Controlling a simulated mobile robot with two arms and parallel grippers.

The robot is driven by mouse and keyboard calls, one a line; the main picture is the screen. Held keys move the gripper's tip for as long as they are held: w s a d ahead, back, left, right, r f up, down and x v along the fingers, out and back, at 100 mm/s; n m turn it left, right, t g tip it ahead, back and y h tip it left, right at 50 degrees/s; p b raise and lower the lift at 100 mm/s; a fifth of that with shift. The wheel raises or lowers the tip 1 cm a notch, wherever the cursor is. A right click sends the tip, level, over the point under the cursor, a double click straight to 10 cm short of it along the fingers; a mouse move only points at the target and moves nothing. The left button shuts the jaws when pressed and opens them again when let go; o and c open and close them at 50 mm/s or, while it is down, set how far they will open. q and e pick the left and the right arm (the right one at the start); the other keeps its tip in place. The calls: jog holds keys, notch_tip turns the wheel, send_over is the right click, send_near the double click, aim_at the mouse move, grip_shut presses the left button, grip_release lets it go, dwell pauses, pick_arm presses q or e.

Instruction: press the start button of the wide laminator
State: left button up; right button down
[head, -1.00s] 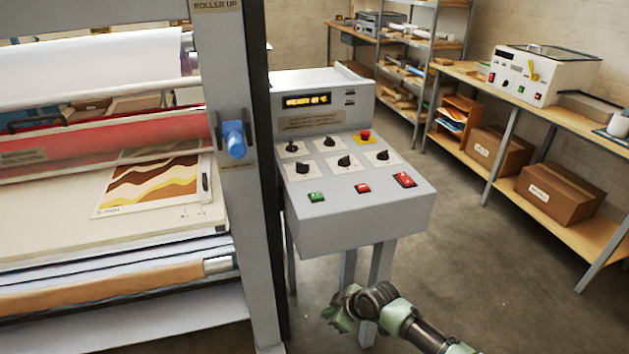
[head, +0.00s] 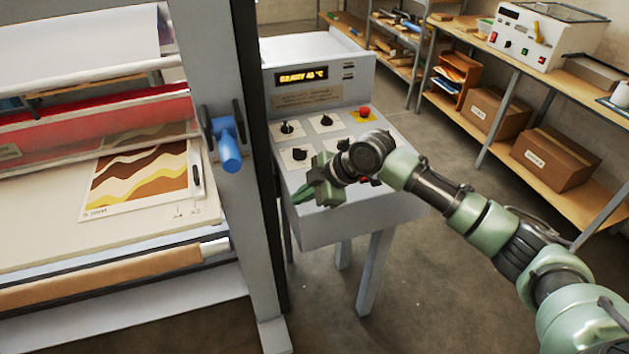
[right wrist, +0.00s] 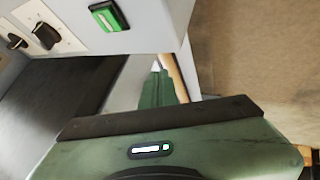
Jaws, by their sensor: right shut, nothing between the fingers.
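The wide laminator's grey frame (head: 205,60) stands at the left, with its sloped control console (head: 345,225) beside it. My right gripper (head: 299,195) is shut and empty, over the console's lower left part. It hides the green button in the head view. In the right wrist view the green button (right wrist: 108,17) shows at the top, on the console face. The shut fingers (right wrist: 158,88) are below and right of it, apart from it in the picture. Its label is too small to read. My left gripper is not in view.
Black knobs (head: 287,128) and a red mushroom button (head: 364,112) sit higher on the console, below a lit display (head: 302,76). A blue handle (head: 228,148) sticks out from the laminator's post. A bench (head: 475,60) with a smaller machine (head: 535,35) stands at the right.

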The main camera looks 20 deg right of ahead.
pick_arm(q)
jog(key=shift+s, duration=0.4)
pick_arm(e)
jog(key=w+d+r+t, duration=0.1)
jog(key=w+d+r, duration=0.5)
jog(key=r, duration=0.2)
jog(key=shift+d+r+t, duration=0.25)
jog(key=shift+d+t, duration=0.05)
notch_tip(320, 180, down, 8)
jog(key=b, duration=0.6)
jog(key=shift+f+b, duration=0.15)
jog(key=shift+b, duration=0.15)
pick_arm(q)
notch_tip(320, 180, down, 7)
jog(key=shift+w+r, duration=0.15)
pick_arm(e)
jog(key=shift+f, duration=0.25)
jog(key=shift+f, duration=0.1)
jog(key=shift+f, duration=0.3)
